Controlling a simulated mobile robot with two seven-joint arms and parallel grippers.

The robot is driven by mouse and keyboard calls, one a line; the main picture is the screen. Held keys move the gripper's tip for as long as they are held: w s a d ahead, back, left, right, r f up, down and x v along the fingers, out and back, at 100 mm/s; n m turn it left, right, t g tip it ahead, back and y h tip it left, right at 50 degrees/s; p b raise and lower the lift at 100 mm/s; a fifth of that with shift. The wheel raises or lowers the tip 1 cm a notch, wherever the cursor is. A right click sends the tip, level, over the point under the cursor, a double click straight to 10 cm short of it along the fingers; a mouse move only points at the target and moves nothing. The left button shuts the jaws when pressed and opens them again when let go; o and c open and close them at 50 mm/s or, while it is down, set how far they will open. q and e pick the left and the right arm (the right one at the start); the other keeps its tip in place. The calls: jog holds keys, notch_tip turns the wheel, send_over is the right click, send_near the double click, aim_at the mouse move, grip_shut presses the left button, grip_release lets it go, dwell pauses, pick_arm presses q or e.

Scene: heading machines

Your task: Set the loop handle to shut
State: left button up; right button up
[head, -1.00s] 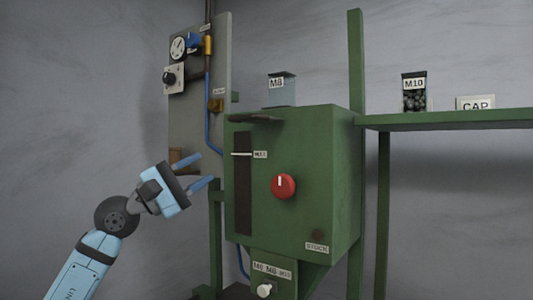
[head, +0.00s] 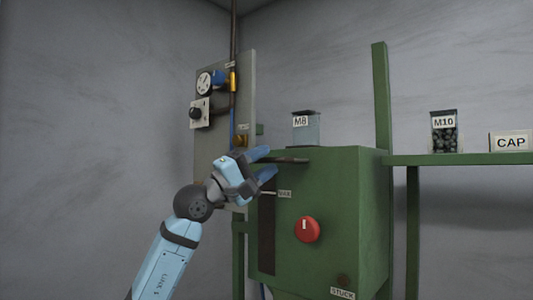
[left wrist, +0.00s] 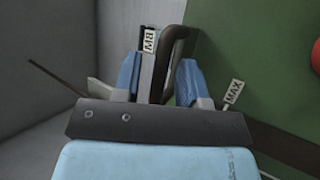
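The dark brown loop handle (head: 291,160) sits at the top front of the green hopper (head: 335,185). My left gripper (head: 263,163) is open at the handle's left end. In the left wrist view its two blue fingers (left wrist: 158,80) stand apart on either side of the bar. I cannot tell whether either finger touches it. A tag (left wrist: 149,42), partly readable, shows beside the bar. My right gripper is not in view.
A MAX tag (left wrist: 233,91) is on the hopper front, with a red knob (head: 306,229) to the lower right. A grey panel (head: 213,147) with gauge and valves stands behind my left gripper. An M8 jar (head: 306,130) is on the hopper top. A green shelf (head: 450,160) extends right.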

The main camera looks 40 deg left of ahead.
pick_arm(q)
jog(key=shift+w+d+r, duration=0.2)
jog(key=shift+w+d, duration=0.05)
jog(key=shift+w, duration=0.1)
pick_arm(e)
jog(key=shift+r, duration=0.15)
pick_arm(q)
jog(key=shift+c, duration=0.3)
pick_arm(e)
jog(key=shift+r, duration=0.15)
pick_arm(q)
grip_shut()
jog(key=w, duration=0.6)
jog(key=shift+w+d+b, duration=0.15)
jog(key=shift+b, duration=0.2)
jog(key=shift+r, duration=0.1)
jog(key=shift+o, duration=0.3)
grip_release()
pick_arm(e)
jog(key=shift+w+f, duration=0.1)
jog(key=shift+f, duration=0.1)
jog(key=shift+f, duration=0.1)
